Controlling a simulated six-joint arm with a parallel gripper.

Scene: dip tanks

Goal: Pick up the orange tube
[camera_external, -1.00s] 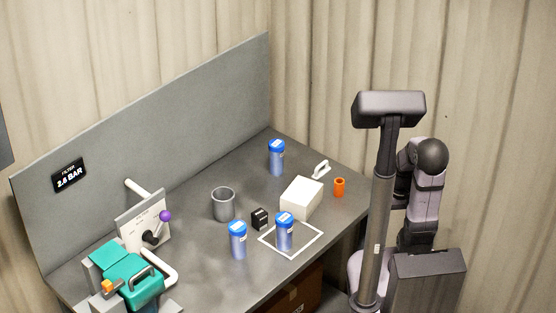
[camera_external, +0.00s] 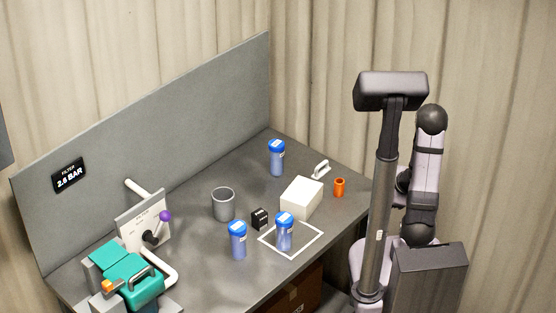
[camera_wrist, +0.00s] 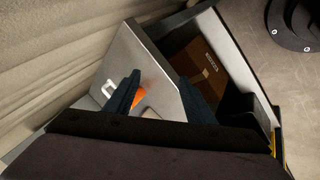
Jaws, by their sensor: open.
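The orange tube (camera_external: 339,187) stands upright near the right corner of the grey worktop, in the external view. In the wrist view, part of the orange tube (camera_wrist: 139,96) shows beside the left finger, beyond the jaws. My gripper (camera_wrist: 159,77) is open, with its two dark fingers apart and nothing held between them. In the external view my gripper is hidden behind my own arm and column.
A white block (camera_external: 302,198) and a small white handle (camera_external: 321,169) stand close to the tube. Blue-capped bottles (camera_external: 277,158) and a grey cup (camera_external: 223,204) are farther left. An open space under the worktop holds a brown box (camera_wrist: 198,68).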

